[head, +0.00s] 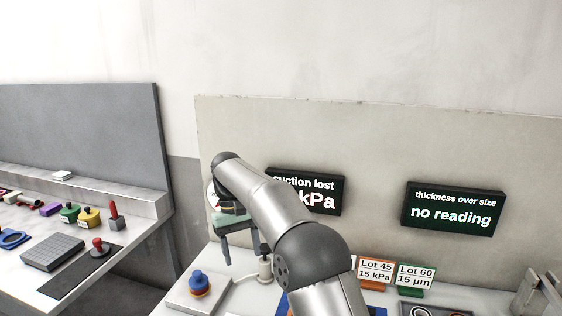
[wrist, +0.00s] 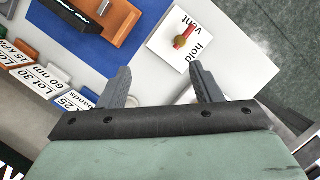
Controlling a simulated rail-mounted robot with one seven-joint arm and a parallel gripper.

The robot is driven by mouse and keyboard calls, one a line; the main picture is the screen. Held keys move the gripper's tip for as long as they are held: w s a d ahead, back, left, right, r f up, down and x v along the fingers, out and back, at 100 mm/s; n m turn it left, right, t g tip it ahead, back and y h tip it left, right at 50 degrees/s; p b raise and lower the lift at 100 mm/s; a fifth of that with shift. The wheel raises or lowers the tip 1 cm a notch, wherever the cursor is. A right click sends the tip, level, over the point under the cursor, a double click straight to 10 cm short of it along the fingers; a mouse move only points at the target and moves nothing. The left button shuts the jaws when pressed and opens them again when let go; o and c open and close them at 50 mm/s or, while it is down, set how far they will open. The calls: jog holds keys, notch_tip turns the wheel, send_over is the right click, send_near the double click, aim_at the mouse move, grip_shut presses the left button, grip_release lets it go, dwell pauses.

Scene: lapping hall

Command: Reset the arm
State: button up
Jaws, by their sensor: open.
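My gripper (head: 242,258) hangs over the left part of the light bench in the head view, its fingers pointing down. In the wrist view the two fingers (wrist: 160,70) stand wide apart with nothing between them. The fingers appear apart from the plate. My arm crosses the middle of the head view and hides part of the bench and the left display.
A blue-knobbed piece (head: 198,281) stands on a plate left of my gripper. A small post (head: 265,266) is close on its right. Displays read "suction lost" (head: 325,180) and "no reading" (head: 453,209). Lot cards (head: 375,271) stand right of my arm. An orange block (wrist: 107,22) lies on blue (wrist: 70,40).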

jog(key=s+d+r+m+t+y, duration=0.1)
jog(key=s+d+r+m+t, duration=0.15)
jog(key=s+d, duration=1.05)
jog(key=s+d+f+m, duration=0.1)
jog(key=s+d+f, duration=0.1)
jog(key=s+d, duration=0.2)
jog(key=s+d+f, duration=0.3)
jog(key=s+d, duration=0.1)
jog(key=s, duration=0.4)
jog(key=s+d+f+m+t, duration=0.1)
jog(key=s+d+f, duration=0.2)
jog(key=s, duration=0.3)
jog(key=shift+s+d+f+m+y, duration=0.2)
jog(key=shift+d+m+y, duration=0.2)
jog(key=shift+d, duration=0.2)
